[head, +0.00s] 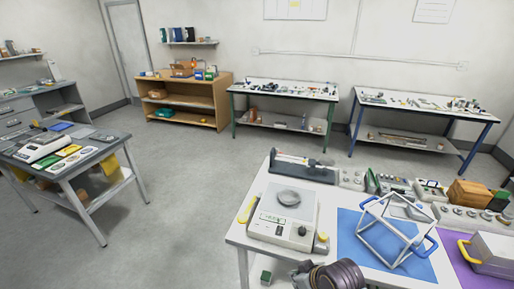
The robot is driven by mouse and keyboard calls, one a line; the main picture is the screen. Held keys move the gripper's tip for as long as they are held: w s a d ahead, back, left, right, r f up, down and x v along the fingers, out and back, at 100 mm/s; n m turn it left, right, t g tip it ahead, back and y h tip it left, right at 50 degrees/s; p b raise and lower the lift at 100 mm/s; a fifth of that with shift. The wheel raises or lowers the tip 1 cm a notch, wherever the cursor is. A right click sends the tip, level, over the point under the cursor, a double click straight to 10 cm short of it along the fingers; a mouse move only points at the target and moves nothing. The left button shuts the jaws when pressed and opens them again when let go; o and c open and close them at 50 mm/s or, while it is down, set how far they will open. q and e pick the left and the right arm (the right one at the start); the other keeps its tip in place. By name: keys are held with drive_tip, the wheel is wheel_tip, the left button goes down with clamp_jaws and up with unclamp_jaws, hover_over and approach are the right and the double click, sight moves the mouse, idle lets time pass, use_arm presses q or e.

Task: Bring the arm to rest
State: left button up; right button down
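Neither gripper shows clearly in the head view. A dark, rounded, ringed shape, which looks like part of one of my arms, comes in at the bottom edge in front of the near white table (240,236). I cannot tell which arm it belongs to, and no fingertips show. On that table a white scale (283,232) bears a grey round pan (289,197). A white open frame with blue handles (392,232) stands on a blue mat (352,256).
A purple mat (452,245) bears a grey-white box (492,250) at the right. Instruments and a wooden box (468,193) line the table's back. A grey table (100,150) stands left. A wooden shelf unit (215,88) and two workbenches stand behind. The floor (185,200) between is clear.

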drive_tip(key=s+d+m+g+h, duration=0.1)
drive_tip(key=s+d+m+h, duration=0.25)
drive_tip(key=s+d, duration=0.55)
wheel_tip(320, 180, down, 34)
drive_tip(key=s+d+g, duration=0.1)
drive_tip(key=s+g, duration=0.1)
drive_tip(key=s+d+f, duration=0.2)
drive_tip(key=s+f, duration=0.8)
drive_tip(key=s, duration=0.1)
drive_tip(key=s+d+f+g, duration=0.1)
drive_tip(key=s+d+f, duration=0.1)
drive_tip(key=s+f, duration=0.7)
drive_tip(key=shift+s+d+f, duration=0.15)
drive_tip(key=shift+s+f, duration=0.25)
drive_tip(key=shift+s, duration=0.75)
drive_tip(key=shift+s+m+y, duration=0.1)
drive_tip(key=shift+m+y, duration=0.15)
